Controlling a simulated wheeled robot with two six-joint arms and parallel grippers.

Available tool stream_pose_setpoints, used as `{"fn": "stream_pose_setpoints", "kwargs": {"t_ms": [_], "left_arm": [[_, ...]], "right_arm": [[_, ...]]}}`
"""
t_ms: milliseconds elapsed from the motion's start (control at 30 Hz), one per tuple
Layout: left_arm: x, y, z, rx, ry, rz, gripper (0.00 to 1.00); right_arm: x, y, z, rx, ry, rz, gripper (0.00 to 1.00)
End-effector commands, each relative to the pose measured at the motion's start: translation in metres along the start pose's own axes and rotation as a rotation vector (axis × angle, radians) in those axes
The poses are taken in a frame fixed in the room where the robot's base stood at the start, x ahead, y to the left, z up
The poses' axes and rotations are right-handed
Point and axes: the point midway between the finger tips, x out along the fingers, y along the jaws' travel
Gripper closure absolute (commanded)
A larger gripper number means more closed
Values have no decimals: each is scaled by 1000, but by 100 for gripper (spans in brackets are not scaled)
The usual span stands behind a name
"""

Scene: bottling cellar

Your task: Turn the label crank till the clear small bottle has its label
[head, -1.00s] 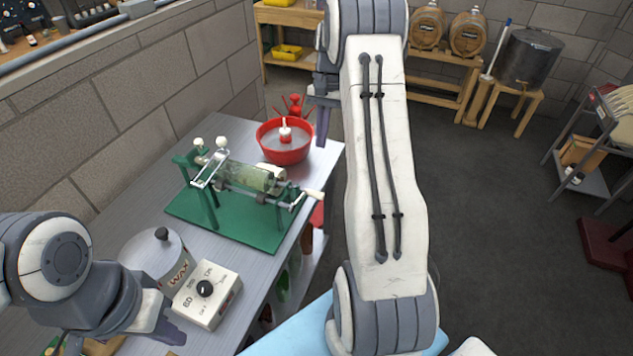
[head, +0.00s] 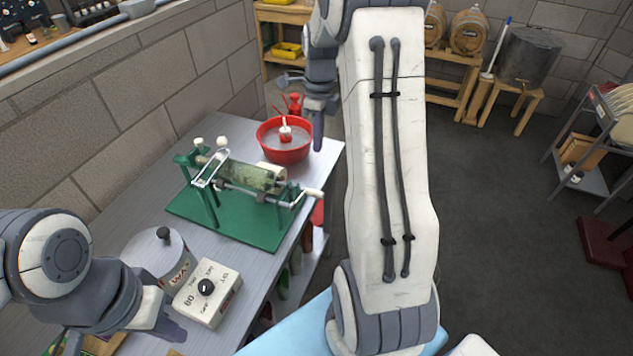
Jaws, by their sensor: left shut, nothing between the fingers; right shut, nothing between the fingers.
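The green labelling machine (head: 232,228) stands on the grey bench. A clear, greenish small bottle (head: 250,177) lies on its side in the machine's cradle. The crank (head: 302,196) with its pale handle sticks out at the machine's right end. I cannot make out a label on the bottle. My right gripper (head: 318,128) is shut and empty, pointing down beside the red bowl, behind and above the crank and apart from it. My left gripper (head: 172,334) is shut at the lower left, near the wax pot's dial box; its tips show only partly.
A red bowl (head: 284,148) with a white-topped thing in it stands behind the machine. A wax pot (head: 160,256) and its white dial box (head: 207,293) stand at the bench's front. A brick wall (head: 130,110) borders the bench on the left.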

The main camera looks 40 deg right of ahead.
Motion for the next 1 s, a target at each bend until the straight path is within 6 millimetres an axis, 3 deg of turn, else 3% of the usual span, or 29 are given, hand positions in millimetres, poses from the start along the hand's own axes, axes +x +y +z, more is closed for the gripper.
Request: {"fn": "stream_pose_setpoints", "kwargs": {"t_ms": [167,500,700,1000], "left_arm": [[-6,0,0,0,0,0,100],[-26,2,-1,2,0,0,100],[-38,3,-2,4,0,0,100],[-42,3,-2,5,0,0,100]], "right_arm": [[18,1,0,5,3,5,100],[89,2,-1,3,5,7,100],[121,2,-1,2,3,4,100],[139,1,0,2,0,1,100]]}}
